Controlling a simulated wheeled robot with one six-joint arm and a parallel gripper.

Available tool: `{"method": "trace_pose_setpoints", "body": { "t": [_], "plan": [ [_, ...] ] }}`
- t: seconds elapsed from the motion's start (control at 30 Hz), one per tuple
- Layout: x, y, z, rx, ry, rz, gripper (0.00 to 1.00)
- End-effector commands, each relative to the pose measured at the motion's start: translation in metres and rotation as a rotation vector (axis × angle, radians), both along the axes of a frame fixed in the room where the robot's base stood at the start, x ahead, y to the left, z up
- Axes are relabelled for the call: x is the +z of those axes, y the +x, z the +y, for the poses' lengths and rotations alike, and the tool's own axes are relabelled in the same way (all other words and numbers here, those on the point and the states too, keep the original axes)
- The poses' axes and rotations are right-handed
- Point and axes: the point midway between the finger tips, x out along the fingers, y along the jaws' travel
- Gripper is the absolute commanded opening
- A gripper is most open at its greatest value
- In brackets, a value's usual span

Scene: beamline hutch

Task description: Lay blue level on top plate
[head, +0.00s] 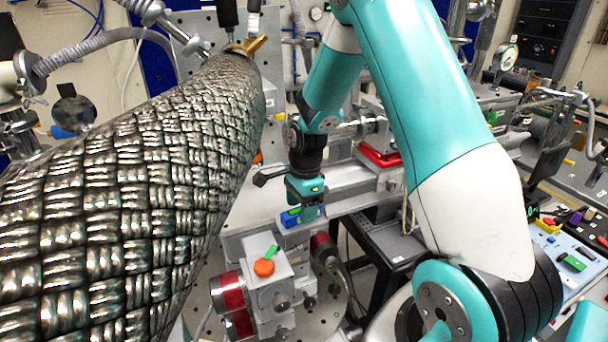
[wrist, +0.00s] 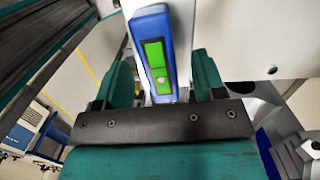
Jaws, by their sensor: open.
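The blue level (head: 301,216) is a small blue block with a green window, just below my gripper (head: 305,197) in the head view. In the wrist view the blue level (wrist: 151,25) lies lengthwise between the two teal fingers of my gripper (wrist: 163,78). The fingers are open, with a gap visible on each side of it. A pale flat surface (wrist: 222,35) shows behind the level in the wrist view. I cannot tell for sure whether this is the top plate, or whether the level touches it.
A large braided metal hose (head: 120,205) fills the left foreground. A grey stage with an orange knob (head: 264,267) and red-banded cylinders stands below the gripper. A red-based mount (head: 380,155) is to its right. A blue control panel (head: 575,255) is at the far right.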

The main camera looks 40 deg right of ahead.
Motion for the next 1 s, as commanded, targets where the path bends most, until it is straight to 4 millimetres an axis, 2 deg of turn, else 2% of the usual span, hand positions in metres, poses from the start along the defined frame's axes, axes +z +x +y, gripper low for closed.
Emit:
{"method": "trace_pose_setpoints", "body": {
  "t": [0.4, 0.6, 0.8, 1.0],
  "plan": [
    [0.102, -0.001, -0.01, -0.001, -0.003, -0.009, 0.64],
    [0.139, -0.002, -0.013, 0.0, -0.001, -0.005, 0.64],
    [0.155, -0.003, -0.015, 0.0, 0.0, -0.001, 0.64],
    [0.157, -0.003, -0.015, 0.0, 0.0, 0.0, 0.64]
  ]
}}
